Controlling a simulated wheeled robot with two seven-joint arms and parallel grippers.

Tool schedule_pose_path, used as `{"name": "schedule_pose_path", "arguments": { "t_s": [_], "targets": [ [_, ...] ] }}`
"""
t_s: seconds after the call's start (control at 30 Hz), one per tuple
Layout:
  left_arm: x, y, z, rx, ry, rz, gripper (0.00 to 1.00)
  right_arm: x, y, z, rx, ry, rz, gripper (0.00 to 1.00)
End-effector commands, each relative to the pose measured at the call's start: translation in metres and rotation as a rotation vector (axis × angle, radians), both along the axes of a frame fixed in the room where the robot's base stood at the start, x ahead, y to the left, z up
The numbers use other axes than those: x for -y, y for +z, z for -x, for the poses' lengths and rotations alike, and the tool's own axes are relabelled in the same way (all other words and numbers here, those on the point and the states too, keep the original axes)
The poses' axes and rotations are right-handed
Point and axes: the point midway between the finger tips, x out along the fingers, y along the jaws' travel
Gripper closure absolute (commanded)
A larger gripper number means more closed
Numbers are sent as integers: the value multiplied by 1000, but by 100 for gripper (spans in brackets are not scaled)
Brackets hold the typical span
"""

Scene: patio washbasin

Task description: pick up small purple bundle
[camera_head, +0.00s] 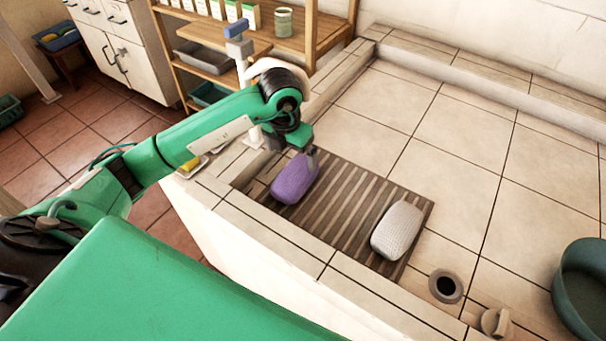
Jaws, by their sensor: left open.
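The small purple bundle (294,181) lies on the left end of a brown slatted mat (345,205) on the tiled washbasin. My left arm reaches in from the left. My left gripper (309,157) is at the far upper edge of the bundle, pointing down, with its fingers small and partly hidden by the wrist. It is open. I cannot tell whether the fingers touch the bundle. My right gripper does not show.
A pale grey woven bundle (397,230) lies on the mat's right end. A round drain hole (445,286) and a dark green basin (583,290) are at the lower right. A wooden shelf (290,38) stands behind my arm.

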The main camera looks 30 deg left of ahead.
Motion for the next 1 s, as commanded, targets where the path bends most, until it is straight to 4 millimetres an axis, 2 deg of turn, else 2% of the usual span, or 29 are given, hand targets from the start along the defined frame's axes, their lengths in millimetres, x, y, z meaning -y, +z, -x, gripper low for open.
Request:
{"name": "schedule_pose_path", "arguments": {
  "t_s": [0.3,0.57,0.8,1.0],
  "targets": [
    [1,-51,-6,-3,0,1,0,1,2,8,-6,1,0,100],
    [2,-72,-10,-4,0,0,0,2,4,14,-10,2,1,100],
    [2,-106,-16,-4,0,-1,0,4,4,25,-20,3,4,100],
    [2,-113,-17,-1,-1,0,0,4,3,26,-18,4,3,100]
  ]
}}
